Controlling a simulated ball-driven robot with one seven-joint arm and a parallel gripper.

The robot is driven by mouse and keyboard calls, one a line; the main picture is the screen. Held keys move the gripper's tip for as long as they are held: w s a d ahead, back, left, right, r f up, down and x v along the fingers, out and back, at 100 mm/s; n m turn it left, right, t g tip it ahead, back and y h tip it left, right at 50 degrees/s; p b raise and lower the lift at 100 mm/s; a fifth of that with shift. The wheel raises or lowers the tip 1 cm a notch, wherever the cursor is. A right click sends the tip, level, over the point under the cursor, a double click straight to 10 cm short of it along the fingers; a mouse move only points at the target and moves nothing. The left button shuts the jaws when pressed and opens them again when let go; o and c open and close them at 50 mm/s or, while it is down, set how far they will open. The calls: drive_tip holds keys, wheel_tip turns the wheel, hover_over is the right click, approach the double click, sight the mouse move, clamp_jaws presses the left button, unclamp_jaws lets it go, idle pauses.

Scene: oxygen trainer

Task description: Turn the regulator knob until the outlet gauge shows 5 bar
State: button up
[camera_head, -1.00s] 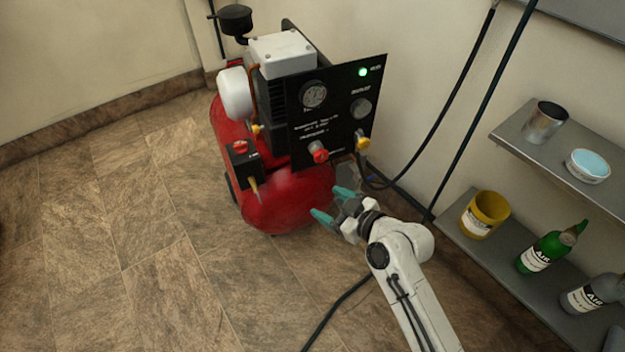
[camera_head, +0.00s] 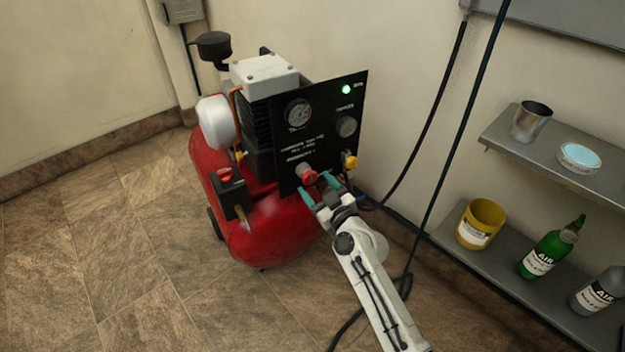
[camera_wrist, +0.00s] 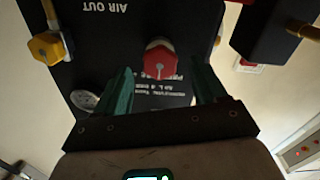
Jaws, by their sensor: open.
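The compressor's black panel (camera_head: 325,148) carries a red knob (camera_head: 306,173) at its lower left. The red knob (camera_wrist: 160,62) also shows in the wrist view, ahead of and between my fingers. My gripper (camera_head: 316,187) is open and empty, its teal fingertips just in front of the panel near the red knob. In the wrist view my gripper (camera_wrist: 163,83) spans both sides of the knob; contact cannot be told. A gauge (camera_head: 299,114) sits at the panel's upper left and a round dial (camera_head: 346,127) at its right. Their readings are too small to read.
A yellow valve (camera_head: 350,162) sits right of the red knob, with a black hose below it. A second red knob is on a black box (camera_head: 228,186) at the tank's left. Shelves (camera_head: 560,165) with containers and bottles stand right. The floor at left is clear.

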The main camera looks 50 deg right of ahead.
sight(309, 177)
drive_tip(key=shift+x, duration=1.3)
drive_tip(key=shift+c, duration=0.2)
drive_tip(key=c, duration=1)
drive_tip(key=shift+m, duration=0.4)
drive_tip(key=m, duration=0.3)
drive_tip(key=shift+m, duration=2.5)
